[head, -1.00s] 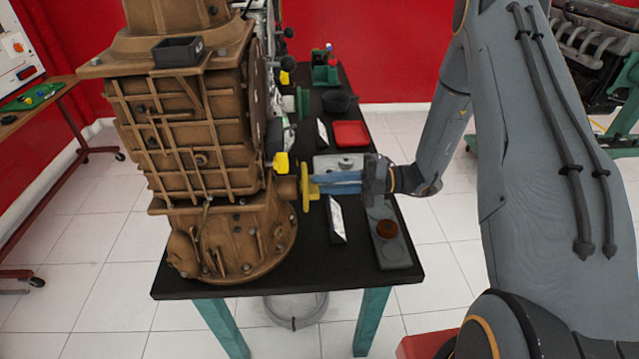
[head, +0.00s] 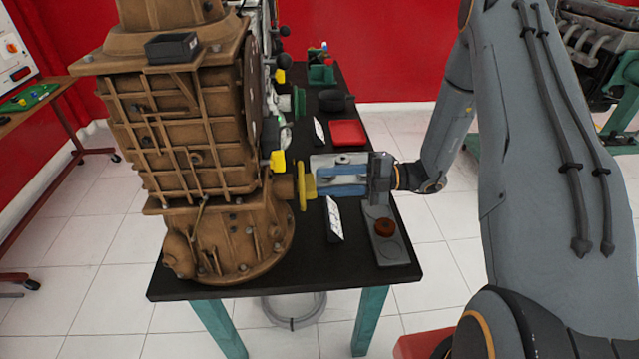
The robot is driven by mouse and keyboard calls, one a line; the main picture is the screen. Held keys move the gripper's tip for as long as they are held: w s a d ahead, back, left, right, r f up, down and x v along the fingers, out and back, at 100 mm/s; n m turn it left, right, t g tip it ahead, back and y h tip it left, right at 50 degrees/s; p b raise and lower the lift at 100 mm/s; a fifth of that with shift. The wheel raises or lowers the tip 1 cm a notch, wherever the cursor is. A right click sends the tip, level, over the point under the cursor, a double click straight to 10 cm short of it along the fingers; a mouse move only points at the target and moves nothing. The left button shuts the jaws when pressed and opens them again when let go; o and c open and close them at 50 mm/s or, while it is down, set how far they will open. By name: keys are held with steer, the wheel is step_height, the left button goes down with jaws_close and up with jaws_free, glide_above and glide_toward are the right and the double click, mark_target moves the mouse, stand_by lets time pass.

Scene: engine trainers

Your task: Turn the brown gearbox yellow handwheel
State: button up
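The brown gearbox (head: 185,130) stands upright on the black table at the left. Its yellow handwheel (head: 301,186) sticks out from its lower right side and is seen nearly edge-on. My gripper (head: 316,180) comes in from the right, with its blue fingers level and their tips at the handwheel. Two fingers show with a gap between them. The wheel's edge hides the very tips, so I cannot tell whether they close on a part of the wheel.
On the black table (head: 400,283) are a red tray (head: 348,132), a dark round dish (head: 335,100), white label stands (head: 334,220) and a grey plate with a brown knob (head: 386,227). A yellow-ended lever (head: 278,160) sits just above the handwheel. Another engine (head: 600,50) stands at the right back.

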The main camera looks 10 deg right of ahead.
steer(key=d+b, duration=0.1)
steer(key=d, duration=0.4)
steer(key=shift+s+d+b, duration=0.1)
steer(key=shift+d+b, duration=0.2)
steer(key=shift+d, duration=0.1)
steer(key=s+a+n+g+h, duration=0.2)
steer(key=s+n+g+h, duration=0.3)
steer(key=s+n+h, duration=0.85)
steer(key=s+d+r+n+t+h, duration=0.1)
steer(key=d+r+n+t+h, duration=0.1)
steer(key=n, duration=1.1)
steer(key=s+d+r+n+t+h, duration=0.1)
steer(key=d+r+n+t+h, duration=0.1)
steer(key=n, duration=1.1)
steer(key=shift+s+d+t, duration=0.35)
steer(key=shift+d+t, duration=0.15)
steer(key=shift+t, duration=0.2)
steer(key=shift+h, duration=0.25)
